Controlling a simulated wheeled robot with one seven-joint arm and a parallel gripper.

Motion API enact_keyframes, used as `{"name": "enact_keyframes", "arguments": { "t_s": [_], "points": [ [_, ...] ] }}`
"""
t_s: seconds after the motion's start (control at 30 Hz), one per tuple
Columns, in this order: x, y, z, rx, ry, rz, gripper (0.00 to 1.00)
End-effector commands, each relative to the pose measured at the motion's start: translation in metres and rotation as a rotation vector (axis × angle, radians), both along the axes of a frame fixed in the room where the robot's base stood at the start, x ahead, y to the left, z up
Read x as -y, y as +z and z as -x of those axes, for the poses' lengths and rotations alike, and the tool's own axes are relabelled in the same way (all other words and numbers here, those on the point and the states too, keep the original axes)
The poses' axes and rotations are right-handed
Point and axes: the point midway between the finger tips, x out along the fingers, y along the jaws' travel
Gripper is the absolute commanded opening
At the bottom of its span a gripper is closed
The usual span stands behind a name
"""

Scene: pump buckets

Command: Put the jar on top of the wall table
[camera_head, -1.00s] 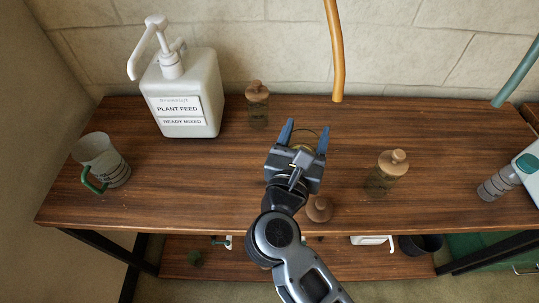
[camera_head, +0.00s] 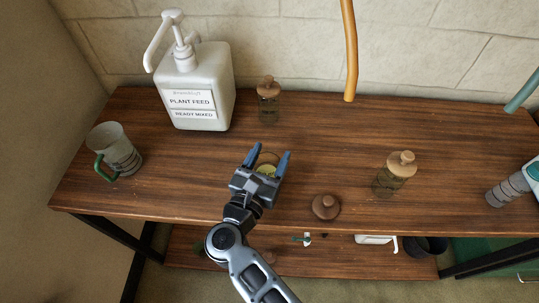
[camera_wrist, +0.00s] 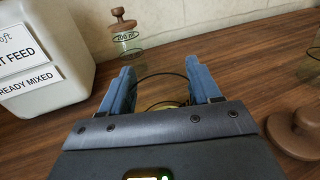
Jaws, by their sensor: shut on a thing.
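My gripper (camera_head: 268,162) is shut on a clear glass jar (camera_head: 266,170) with something yellowish in or under it. The jar is largely hidden by the blue fingers; its thin curved rim shows between them in the wrist view (camera_wrist: 160,76). Gripper and jar are over the left-middle part of the brown wooden wall table (camera_head: 420,125). I cannot tell whether the jar touches the tabletop. A round brown lid with a knob (camera_head: 325,206) lies on the table to the right of my gripper, and also shows in the wrist view (camera_wrist: 294,134).
A lidded glass jar (camera_head: 269,112) stands behind, another (camera_head: 392,180) to the right. A white plant feed pump bottle (camera_head: 200,85) and a mug (camera_head: 115,150) stand left. A grey cylinder (camera_head: 505,192) is far right. An orange tube (camera_head: 349,50) hangs behind. A lower shelf (camera_head: 330,262) holds small items.

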Motion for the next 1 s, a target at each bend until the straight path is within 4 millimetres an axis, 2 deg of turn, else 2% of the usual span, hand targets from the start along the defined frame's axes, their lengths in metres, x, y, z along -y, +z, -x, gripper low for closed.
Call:
{"name": "enact_keyframes", "arguments": {
  "t_s": [0.33,0.37,0.6,0.93,1.0],
  "points": [
    [0.0002,-0.0032,-0.0004,0.002,-0.001,-0.002,0.08],
    [0.0004,-0.0024,-0.0003,0.000,-0.001,-0.001,0.65],
    [0.0002,-0.0020,-0.0002,0.000,-0.001,-0.001,0.88],
    [0.0000,0.0023,-0.0001,0.000,0.000,-0.001,0.88],
    [-0.0027,-0.0005,0.0066,0.001,0.001,0.000,0.88]
  ]
}}
